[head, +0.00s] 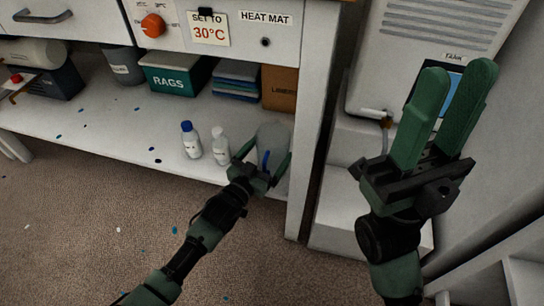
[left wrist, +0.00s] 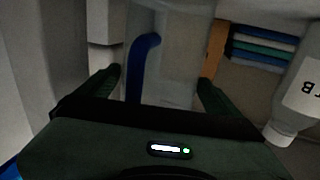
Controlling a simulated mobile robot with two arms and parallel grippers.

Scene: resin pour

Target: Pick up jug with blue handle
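The clear jug with a blue handle (head: 273,135) stands upright on the low white shelf, at the right end near the cabinet leg. In the left wrist view the jug (left wrist: 178,50) fills the middle, its blue handle (left wrist: 142,55) facing me. My left gripper (head: 266,158) is at the jug, its green fingers spread to either side of it. In the left wrist view the gripper (left wrist: 160,78) is open with the handle between its fingers; whether a finger touches the jug I cannot tell. My right gripper (head: 459,72) is raised at the right, open and empty.
Two white bottles, one blue-capped (head: 190,140) and one white-capped (head: 220,146), stand just left of the jug. Behind are a rags box (head: 175,80), folded cloths (head: 236,80) and a brown box (head: 280,88). The white cabinet leg (head: 312,130) rises close on the right.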

